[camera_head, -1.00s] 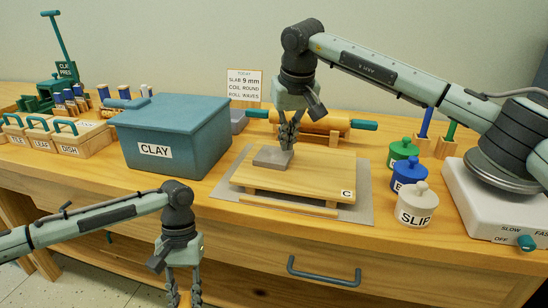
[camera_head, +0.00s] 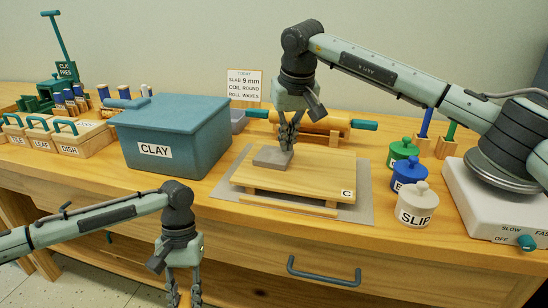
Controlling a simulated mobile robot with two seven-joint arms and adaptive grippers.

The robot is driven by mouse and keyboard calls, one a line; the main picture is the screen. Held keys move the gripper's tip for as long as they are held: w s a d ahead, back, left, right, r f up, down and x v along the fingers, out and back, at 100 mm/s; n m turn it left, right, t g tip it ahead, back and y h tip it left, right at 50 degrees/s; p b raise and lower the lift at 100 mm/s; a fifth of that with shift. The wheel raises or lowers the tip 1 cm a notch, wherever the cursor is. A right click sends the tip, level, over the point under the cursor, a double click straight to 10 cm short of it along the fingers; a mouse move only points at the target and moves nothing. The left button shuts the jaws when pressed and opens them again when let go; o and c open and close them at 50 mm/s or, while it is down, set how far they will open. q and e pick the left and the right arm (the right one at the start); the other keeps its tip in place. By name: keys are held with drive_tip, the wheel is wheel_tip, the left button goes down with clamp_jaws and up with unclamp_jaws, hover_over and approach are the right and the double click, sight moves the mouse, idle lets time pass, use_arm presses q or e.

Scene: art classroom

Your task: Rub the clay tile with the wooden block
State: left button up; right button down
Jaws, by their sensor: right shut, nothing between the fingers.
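A flat grey slab, apparently the clay tile (camera_head: 272,158), lies on the raised wooden board marked C (camera_head: 318,184). My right gripper (camera_head: 288,146) points down at the tile's back right part. Its fingers are shut and empty, and its tips are at or just above the tile; contact is unclear. My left gripper (camera_head: 183,297) hangs at the bottom edge, in front of the workbench, with its tips cut off. Something wood-coloured shows between its fingers, but I cannot tell whether it is held or behind them. I cannot clearly make out the wooden block.
A blue CLAY bin (camera_head: 205,138) stands left of the board. A rolling pin (camera_head: 312,122) lies behind it. Green (camera_head: 403,150), blue (camera_head: 408,172) and white SLIP (camera_head: 416,207) jars stand at the right, by a white wheel base (camera_head: 470,205). Wooden stamps (camera_head: 85,140) fill the left.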

sight(287, 155)
use_arm(q)
drive_tip(key=shift+f, duration=0.3)
use_arm(e)
drive_tip(key=shift+f, duration=0.55)
